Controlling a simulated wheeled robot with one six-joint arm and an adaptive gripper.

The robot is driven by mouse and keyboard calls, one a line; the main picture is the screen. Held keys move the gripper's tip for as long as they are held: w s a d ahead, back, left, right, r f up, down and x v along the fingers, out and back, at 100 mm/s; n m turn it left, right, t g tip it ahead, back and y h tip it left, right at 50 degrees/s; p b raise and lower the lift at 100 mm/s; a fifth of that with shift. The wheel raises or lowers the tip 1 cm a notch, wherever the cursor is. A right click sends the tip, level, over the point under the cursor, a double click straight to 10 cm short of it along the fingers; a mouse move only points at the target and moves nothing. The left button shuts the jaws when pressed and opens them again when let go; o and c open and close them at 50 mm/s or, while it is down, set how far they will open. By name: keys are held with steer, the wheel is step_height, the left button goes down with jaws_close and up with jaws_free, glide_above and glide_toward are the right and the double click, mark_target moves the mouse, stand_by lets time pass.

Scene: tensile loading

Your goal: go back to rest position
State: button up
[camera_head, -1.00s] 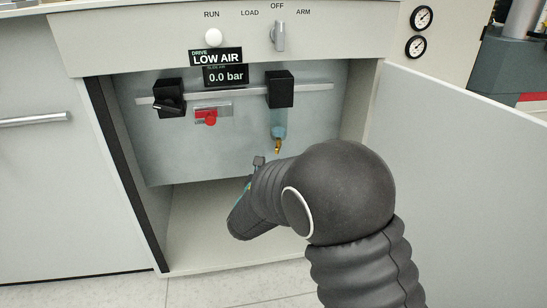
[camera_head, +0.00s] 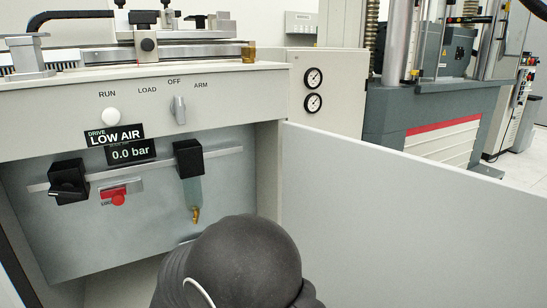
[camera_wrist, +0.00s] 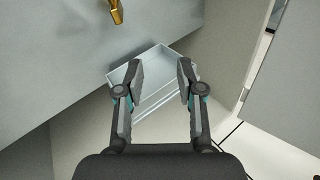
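My gripper (camera_wrist: 158,75) shows in the wrist view with its two fingers spread apart and nothing between them. It is inside or in front of the open cabinet bay, below a brass fitting (camera_wrist: 116,10). In the head view my arm's dark rounded joint covers the bottom middle, and the gripper itself is hidden. The brass fitting also shows in the head view (camera_head: 196,214), under a black-topped filter unit (camera_head: 189,160). A pale shallow tray or box (camera_wrist: 153,57) lies beyond the fingers.
The open cabinet door (camera_head: 410,215) stands to the right of the bay. A black valve handle (camera_head: 68,182) and a red part (camera_head: 117,198) sit on the back panel. The display (camera_head: 131,151) reads 0.0 bar. A selector knob (camera_head: 179,110) is on the front panel.

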steer(key=s+d+m+g+h+p, duration=0.1)
steer(key=s+d+m+g+h, duration=0.1)
steer(key=s+d+m+g, duration=0.45)
steer(key=s+d+m+g+h+p, duration=0.1)
steer(key=s+d+m+h, duration=0.15)
steer(key=d+m, duration=0.55)
steer(key=s+d+m+g+h+p, duration=0.1)
steer(key=s+d+m+g, duration=0.4)
steer(key=d, duration=0.6)
steer(key=s+d+r+m+t+y+p, duration=0.1)
steer(key=s+d+r+m+y+p, duration=0.2)
steer(key=s+d+r+m, duration=0.3)
steer(key=s+d+r+m+y+p, duration=0.3)
steer(key=s+d+r+m, duration=0.3)
steer(key=r, duration=0.8)
steer(key=s+m, duration=0.2)
steer(key=s, duration=0.1)
steer(key=shift+d+t+p, duration=0.3)
steer(key=shift+t+p, duration=0.05)
steer(key=shift+p, duration=0.05)
